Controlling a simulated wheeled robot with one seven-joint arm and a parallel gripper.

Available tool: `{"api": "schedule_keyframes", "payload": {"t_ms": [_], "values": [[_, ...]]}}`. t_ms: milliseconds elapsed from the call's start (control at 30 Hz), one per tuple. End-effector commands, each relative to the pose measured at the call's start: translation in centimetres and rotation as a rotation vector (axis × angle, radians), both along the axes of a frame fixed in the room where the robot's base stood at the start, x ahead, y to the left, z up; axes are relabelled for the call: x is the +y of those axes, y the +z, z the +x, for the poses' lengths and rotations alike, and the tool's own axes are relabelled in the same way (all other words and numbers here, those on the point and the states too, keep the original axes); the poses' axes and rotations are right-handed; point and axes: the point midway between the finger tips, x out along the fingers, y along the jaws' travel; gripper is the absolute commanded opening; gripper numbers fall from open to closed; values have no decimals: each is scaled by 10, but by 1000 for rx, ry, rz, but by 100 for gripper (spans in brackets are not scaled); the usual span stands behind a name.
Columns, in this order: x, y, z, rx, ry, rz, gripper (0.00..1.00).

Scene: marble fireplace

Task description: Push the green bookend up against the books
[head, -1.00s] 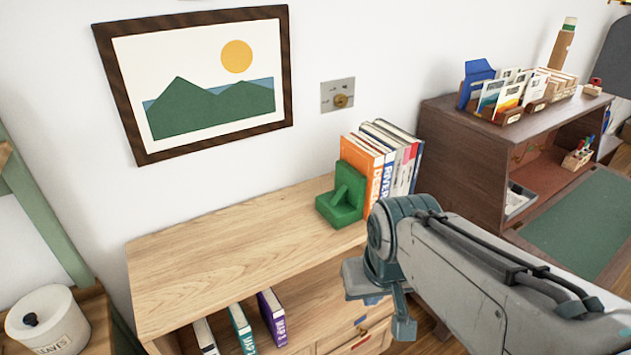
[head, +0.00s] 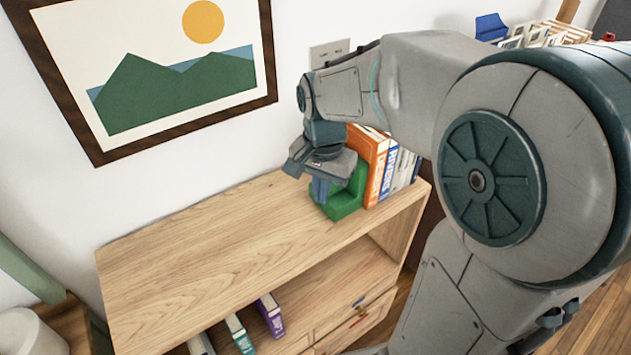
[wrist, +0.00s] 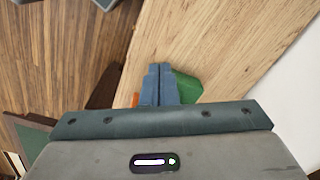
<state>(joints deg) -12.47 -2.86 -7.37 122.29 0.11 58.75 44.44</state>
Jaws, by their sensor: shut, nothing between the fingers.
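The green bookend (head: 349,197) stands upright on the wooden bookcase top, just left of the books. Its upper part is hidden behind my gripper. The row of books (head: 374,164) stands upright, with an orange one nearest the bookend. The bookend looks close to the orange book, but I cannot tell whether they touch. My gripper (head: 318,190) is shut and empty, pointing down at the bookend's left side. I cannot tell whether it touches. In the wrist view the shut fingers (wrist: 158,70) cover part of the bookend (wrist: 188,86), and only an orange sliver of book (wrist: 135,99) shows.
The bookcase top (head: 210,235) is clear to the left. Several books (head: 240,330) stand on the shelf below. A framed picture (head: 160,70) and a wall plate (head: 328,50) are on the wall behind. A desk organiser (head: 540,35) is at the back right.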

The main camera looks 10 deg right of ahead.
Motion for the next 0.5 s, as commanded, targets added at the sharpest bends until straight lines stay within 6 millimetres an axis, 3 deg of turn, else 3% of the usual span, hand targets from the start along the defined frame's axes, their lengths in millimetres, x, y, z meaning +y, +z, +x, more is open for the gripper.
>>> {"api": "schedule_keyframes", "payload": {"t_ms": [267,500], "values": [[8,-11,17,34,-101,-10,0],[9,-50,15,38,-100,-11,0]]}}
